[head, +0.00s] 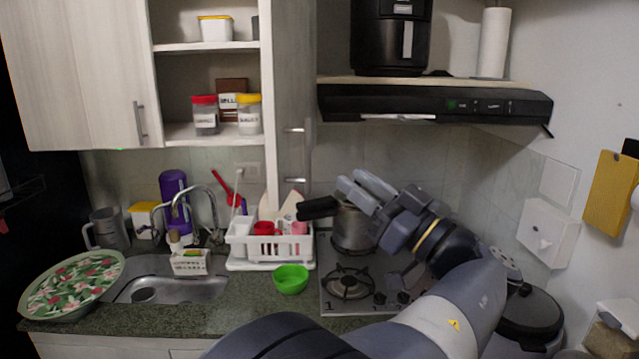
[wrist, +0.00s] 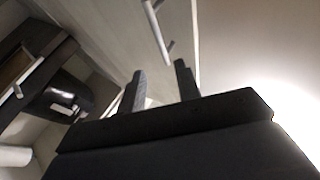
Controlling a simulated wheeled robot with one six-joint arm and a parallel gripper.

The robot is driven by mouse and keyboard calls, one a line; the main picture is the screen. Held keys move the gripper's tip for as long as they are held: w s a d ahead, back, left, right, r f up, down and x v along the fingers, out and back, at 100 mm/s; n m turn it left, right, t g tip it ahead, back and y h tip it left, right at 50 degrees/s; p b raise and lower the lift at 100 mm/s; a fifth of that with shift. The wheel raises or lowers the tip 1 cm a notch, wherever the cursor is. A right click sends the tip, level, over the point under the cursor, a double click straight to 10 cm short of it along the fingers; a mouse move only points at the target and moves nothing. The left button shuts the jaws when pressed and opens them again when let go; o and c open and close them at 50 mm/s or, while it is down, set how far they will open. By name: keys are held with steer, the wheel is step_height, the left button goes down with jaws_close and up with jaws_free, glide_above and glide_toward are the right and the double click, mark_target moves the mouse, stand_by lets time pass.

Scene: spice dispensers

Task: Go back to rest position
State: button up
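My gripper (head: 350,178) is raised above the stove in the head view, in front of a metal pot (head: 352,230). Its two fingers point up and to the left. In the wrist view, the fingers of my gripper (wrist: 159,77) stand apart with nothing between them. A jar with a red lid (head: 205,115) and a jar with a yellow lid (head: 248,115) stand on the lower shelf of the open cabinet, apart from my gripper.
An open cabinet door (head: 291,100) stands out left of my gripper. The range hood (head: 430,103) is above it. Below are a dish rack (head: 270,252), a green bowl (head: 290,279) and the stove (head: 350,300). A black-lidded pot (head: 530,312) is at right.

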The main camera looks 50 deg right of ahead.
steer(key=shift+w, duration=0.1)
step_height(320, 180, up, 4)
steer(key=p, duration=0.4)
glide_above(310, 179)
steer(key=shift+w+d+r, duration=0.1)
steer(key=shift+w+d, duration=0.1)
stand_by(0.3)
